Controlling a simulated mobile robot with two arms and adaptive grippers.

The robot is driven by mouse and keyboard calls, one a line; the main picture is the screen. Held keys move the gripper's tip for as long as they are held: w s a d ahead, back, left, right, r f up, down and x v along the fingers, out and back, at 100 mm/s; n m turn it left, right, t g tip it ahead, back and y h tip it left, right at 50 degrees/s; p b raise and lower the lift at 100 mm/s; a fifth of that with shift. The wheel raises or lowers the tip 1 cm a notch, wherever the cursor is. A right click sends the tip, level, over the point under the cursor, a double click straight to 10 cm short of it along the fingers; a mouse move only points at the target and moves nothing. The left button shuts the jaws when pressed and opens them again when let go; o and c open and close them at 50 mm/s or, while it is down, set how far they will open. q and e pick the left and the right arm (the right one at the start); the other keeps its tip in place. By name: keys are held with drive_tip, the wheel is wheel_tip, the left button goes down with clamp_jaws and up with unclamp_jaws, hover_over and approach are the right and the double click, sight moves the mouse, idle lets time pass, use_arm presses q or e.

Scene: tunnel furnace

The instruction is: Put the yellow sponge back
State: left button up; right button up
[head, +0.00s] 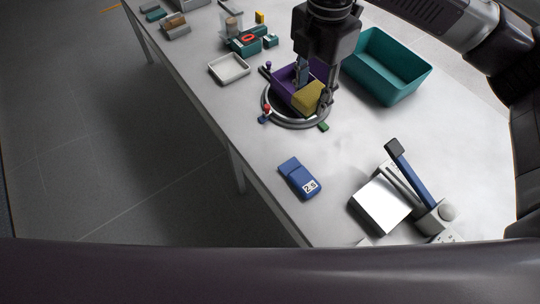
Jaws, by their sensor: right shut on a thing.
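The yellow sponge (308,97) is in the head view, at the front right of a small purple box (283,91) near the middle of the table. My right gripper (313,88) points down over the box, with one finger at the sponge's far side and the other along its right side. It is shut on the sponge. The gripper hides part of the box, so I cannot tell whether the sponge touches its floor. My left gripper is not in view.
A grey ring (291,124) surrounds the box's base, with small coloured pieces nearby. A teal bin (372,86) stands right, a white tray (229,68) left. A blue device (299,178) and a white pad (382,204) lie nearer. The table between them is clear.

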drive_tip(key=a+n, duration=0.8)
drive_tip(key=n, duration=0.9)
wheel_tip(320, 180, down, 16)
drive_tip(key=p, duration=0.4)
drive_tip(key=shift+s+a+r, duration=0.1)
drive_tip(key=shift+s+r, duration=0.05)
drive_tip(key=shift+r, duration=0.1)
wheel_tip(320, 180, down, 4)
drive_tip(key=shift+f+p, duration=0.1)
drive_tip(key=shift+p, duration=0.35)
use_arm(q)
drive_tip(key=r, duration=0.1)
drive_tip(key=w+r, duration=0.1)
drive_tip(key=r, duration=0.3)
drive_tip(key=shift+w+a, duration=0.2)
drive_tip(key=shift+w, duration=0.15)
use_arm(e)
drive_tip(key=shift+f, duration=0.1)
drive_tip(key=shift+f, duration=0.1)
use_arm(q)
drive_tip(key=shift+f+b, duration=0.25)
drive_tip(key=shift+b, duration=0.1)
use_arm(e)
drive_tip(key=shift+f, duration=0.5)
drive_tip(key=o, duration=1.1)
